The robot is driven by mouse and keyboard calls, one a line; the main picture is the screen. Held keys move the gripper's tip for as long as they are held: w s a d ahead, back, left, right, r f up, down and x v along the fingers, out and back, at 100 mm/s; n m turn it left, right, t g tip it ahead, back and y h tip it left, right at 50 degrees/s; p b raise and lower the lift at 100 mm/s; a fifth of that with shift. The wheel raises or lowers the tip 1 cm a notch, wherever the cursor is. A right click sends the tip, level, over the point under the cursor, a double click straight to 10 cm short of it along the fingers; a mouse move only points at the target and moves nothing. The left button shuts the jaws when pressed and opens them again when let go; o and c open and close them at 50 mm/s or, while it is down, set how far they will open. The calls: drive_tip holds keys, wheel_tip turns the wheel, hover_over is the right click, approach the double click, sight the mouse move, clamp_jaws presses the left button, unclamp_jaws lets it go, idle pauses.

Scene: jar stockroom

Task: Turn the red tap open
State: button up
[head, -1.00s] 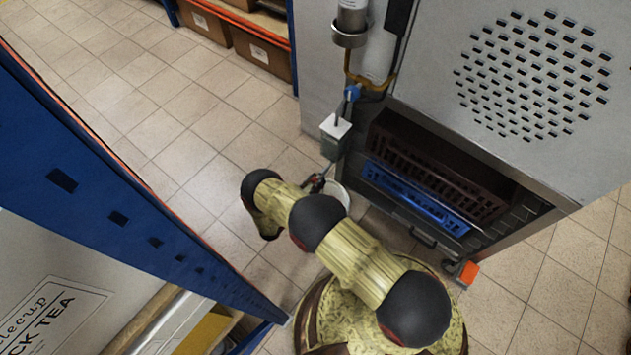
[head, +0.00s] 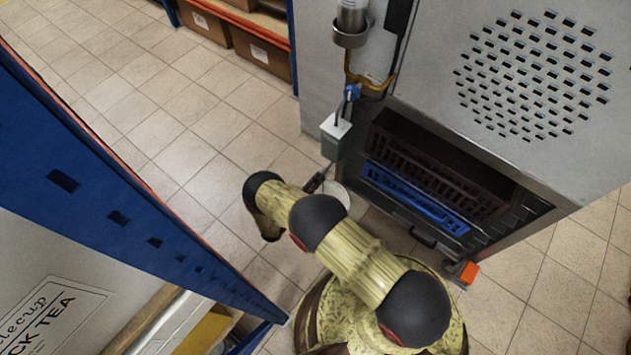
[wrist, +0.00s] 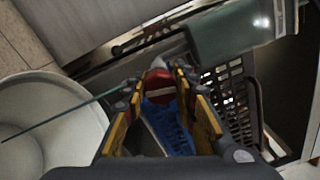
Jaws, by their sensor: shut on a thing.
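The red tap (wrist: 158,84) shows in the wrist view as a small rounded red piece with a pale band across it. It sits between the two yellow-and-black fingers of my gripper (wrist: 157,76), which are shut on it near their tips. A grey-green box-shaped body (wrist: 238,34) lies just beyond it to the upper right. In the head view the grey box (head: 335,136) hangs on the machine's front left edge. My gripper is mostly hidden there behind my arm, and I cannot make out the tap's red part or its turn angle.
A white bucket (wrist: 42,135) stands left of my gripper, with a thin greenish rod over it. A blue crate (head: 418,198) and a dark brown crate (head: 437,164) sit in the machine's opening. A blue rack upright (head: 88,185) stands close on the left; tiled floor is clear behind.

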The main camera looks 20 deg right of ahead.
drive_tip(key=shift+n, duration=1.2)
drive_tip(key=o, duration=1.2)
drive_tip(key=shift+a, duration=0.1)
drive_tip(key=v, duration=1.2)
